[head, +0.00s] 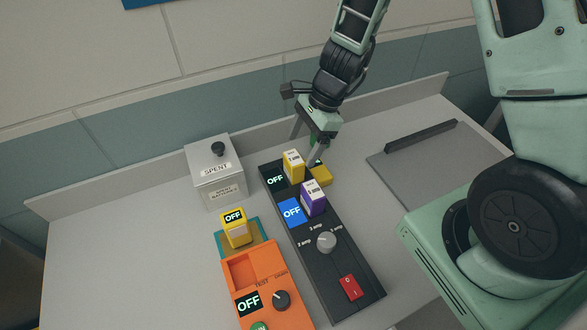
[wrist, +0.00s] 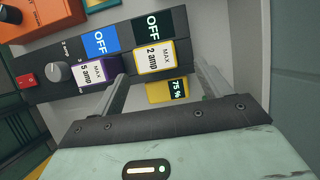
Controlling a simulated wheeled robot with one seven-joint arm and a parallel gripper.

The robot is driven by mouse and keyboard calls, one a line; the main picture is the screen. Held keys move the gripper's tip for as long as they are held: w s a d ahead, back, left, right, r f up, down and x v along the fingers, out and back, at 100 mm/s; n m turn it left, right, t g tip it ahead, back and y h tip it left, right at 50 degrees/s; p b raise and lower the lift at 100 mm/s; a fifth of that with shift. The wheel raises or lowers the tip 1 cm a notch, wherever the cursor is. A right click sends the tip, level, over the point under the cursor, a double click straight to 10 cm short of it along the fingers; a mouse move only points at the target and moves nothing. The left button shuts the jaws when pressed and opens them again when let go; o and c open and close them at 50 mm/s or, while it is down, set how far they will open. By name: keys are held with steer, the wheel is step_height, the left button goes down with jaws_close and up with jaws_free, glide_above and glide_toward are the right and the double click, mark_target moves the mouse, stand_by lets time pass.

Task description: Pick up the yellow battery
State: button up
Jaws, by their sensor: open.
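A yellow block (head: 293,166) labelled "2 amp MAX" stands upright on the dark charger strip (head: 277,211), beside an OFF display. It also shows in the wrist view (wrist: 155,57). A lower yellow piece (head: 321,175) sits right beside it and shows a "75 %" display in the wrist view (wrist: 168,91). I cannot tell whether the two yellow parts are joined. My gripper (head: 301,150) is open, pointing down just behind and above the yellow block. In the wrist view, my fingers (wrist: 161,72) lie either side of the yellow parts, with gaps; no grip shows.
A purple "5 amp MAX" block (head: 312,198) stands close by on the strip, before a knob (head: 326,242) and red switch (head: 350,287). A grey SPENT box (head: 215,185), yellow OFF unit (head: 235,229) and orange tester (head: 258,270) stand left. A grey panel (head: 425,165) lies right.

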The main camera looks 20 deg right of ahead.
mark_target(297, 156)
steer(key=x, duration=0.6)
steer(key=shift+s+a+f, duration=0.15)
steer(key=shift+s+a, duration=0.05)
steer(key=shift+a, duration=0.05)
steer(key=c, duration=1.3)
